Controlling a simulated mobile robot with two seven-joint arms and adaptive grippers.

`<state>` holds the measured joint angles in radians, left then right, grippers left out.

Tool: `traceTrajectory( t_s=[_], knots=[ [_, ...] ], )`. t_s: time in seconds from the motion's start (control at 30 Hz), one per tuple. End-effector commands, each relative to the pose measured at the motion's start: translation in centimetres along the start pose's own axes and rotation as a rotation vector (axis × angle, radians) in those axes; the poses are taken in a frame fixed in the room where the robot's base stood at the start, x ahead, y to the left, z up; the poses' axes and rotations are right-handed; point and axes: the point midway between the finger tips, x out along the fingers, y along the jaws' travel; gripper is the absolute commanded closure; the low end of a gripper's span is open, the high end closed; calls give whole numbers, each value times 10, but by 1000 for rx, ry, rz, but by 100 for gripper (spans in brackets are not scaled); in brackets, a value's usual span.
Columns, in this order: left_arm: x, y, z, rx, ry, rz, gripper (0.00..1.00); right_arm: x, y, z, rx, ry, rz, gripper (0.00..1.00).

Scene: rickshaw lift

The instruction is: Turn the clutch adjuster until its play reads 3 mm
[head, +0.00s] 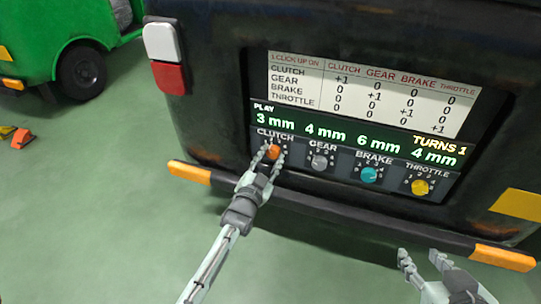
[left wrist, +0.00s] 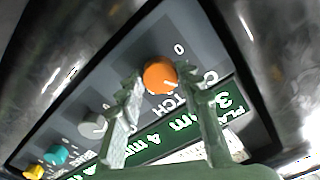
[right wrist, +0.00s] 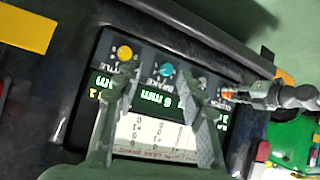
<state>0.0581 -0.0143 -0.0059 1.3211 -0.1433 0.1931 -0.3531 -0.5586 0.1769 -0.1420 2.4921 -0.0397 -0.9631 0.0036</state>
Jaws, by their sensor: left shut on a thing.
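The orange clutch adjuster knob (head: 272,151) is on the panel at the back of the dark vehicle, under the label CLUTCH. The green play display (head: 325,130) reads 3 mm for clutch, 4 mm for gear, 6 mm for brake and 4 mm for throttle, with TURNS 1. My left gripper (head: 267,157) is shut on the clutch knob, one finger on each side. The orange knob shows between the fingertips in the left wrist view (left wrist: 160,74). My right gripper (head: 424,256) is open and empty, low at the right, apart from the panel.
The grey gear knob (head: 319,162), teal brake knob (head: 369,174) and yellow throttle knob (head: 420,187) sit in a row to the right. A white table (head: 370,92) above shows each click adding +1 to its own play. A bumper (head: 330,222) juts out below the panel.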

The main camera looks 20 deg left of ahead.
Motion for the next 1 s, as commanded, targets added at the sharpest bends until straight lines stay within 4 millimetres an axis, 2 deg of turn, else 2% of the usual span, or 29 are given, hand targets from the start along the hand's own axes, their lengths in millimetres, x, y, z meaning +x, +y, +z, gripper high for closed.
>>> traceTrajectory(
  t_s=[0.33,0.83,0.87,1.0],
  knots=[
    [0,0,0,135,0,1,94,-2,7,13,-2,-59,14,60],
    [0,0,1,154,-1,1,94,-2,8,14,-2,-65,16,60],
    [0,0,1,154,-1,1,62,-2,8,14,-2,-65,16,60],
    [0,0,1,153,-1,1,45,-2,8,14,-2,-65,16,60]
  ],
)
